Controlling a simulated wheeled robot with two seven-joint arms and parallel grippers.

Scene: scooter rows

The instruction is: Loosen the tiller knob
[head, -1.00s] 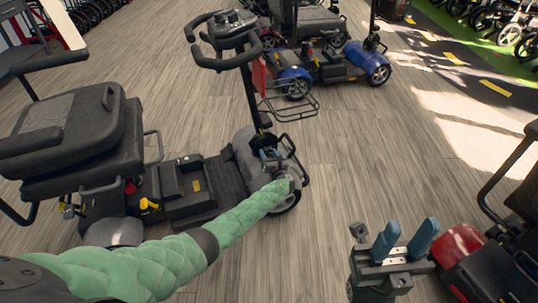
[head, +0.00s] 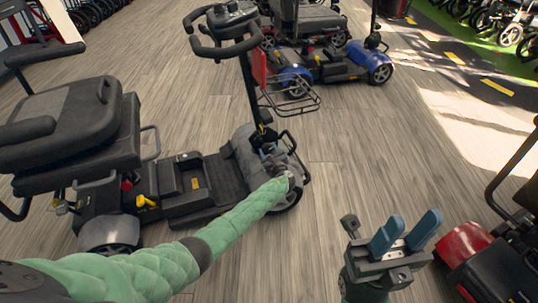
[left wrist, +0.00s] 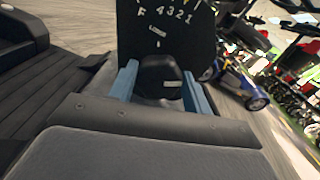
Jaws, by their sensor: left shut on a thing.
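The grey and black scooter stands at left in the head view, its tiller (head: 250,85) rising from the front deck. The black tiller knob (left wrist: 160,70) shows in the left wrist view, below a black plate (left wrist: 165,35) with white numbers and marks. A short white mark is on the knob. My left gripper (left wrist: 162,82) has one blue finger on each side of the knob and is shut on it. In the head view my left gripper (head: 274,162) is at the tiller's base, and the knob cannot be made out there. My right gripper (head: 408,228) is open and empty above the floor.
A blue scooter (head: 325,65) stands behind. A red and black scooter (head: 470,250) is close to the right of my right gripper. The scooter's seat (head: 65,125) and wire basket (head: 290,100) flank the tiller. The wooden floor (head: 370,140) between the scooters is clear.

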